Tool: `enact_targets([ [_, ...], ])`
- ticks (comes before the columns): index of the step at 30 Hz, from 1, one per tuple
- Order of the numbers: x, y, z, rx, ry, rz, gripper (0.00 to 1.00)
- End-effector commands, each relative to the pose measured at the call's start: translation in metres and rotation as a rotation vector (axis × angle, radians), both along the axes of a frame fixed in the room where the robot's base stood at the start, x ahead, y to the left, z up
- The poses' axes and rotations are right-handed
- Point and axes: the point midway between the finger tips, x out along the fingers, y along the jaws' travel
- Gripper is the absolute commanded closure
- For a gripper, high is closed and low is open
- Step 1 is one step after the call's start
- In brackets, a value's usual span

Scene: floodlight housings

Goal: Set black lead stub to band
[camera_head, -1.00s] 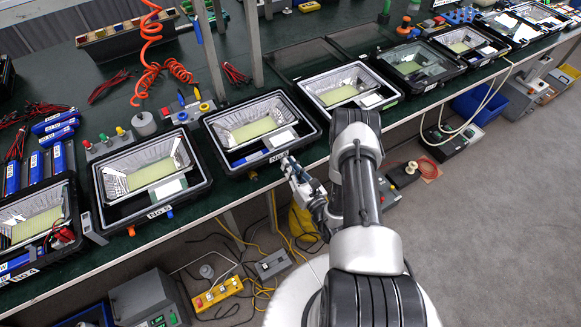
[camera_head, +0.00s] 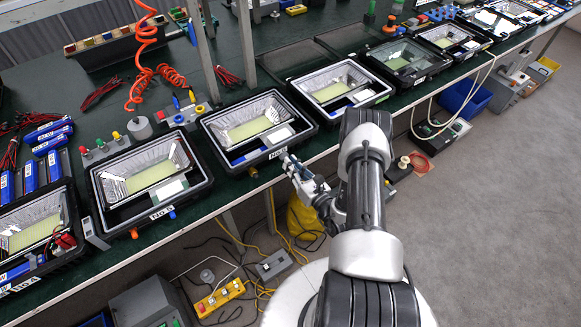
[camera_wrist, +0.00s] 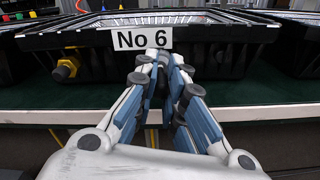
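The black-framed floodlight housing marked No 6 (camera_head: 209,125) stands at the bench front, and its label (camera_wrist: 142,39) fills the top middle of the wrist view. My gripper (camera_head: 287,162) is at the front right of this housing, just below its label. In the wrist view my gripper (camera_wrist: 163,65) has its blue-grey fingers converging, with the tips close together under the label. Dark shapes lie at and behind the tips. I cannot separate the black lead stub from the dark housing and finger pads there. I cannot make out the band.
A yellow fitting (camera_wrist: 66,69) sticks out of the housing's front, left of my gripper. More housings stand in a row on both sides, including No 5 (camera_head: 160,214). The bench edge (camera_wrist: 60,116) runs below my fingers. Cables and a yellow power strip (camera_head: 219,297) lie on the floor.

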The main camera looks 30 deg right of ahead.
Motion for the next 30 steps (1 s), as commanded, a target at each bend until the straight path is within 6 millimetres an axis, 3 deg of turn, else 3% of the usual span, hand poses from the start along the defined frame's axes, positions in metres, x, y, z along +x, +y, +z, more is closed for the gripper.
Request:
enact_targets([
  [10, 0.0, 0.0, 0.0, 0.0, 0.0, 0.0, 0.66],
  [20, -0.001, 0.0, 0.0, 0.0, 0.0, -0.001, 0.66],
  [26, -0.025, -0.002, -0.002, 0.002, 0.005, -0.005, 0.66],
  [30, -0.057, -0.004, -0.001, 0.003, 0.003, -0.008, 0.66],
])
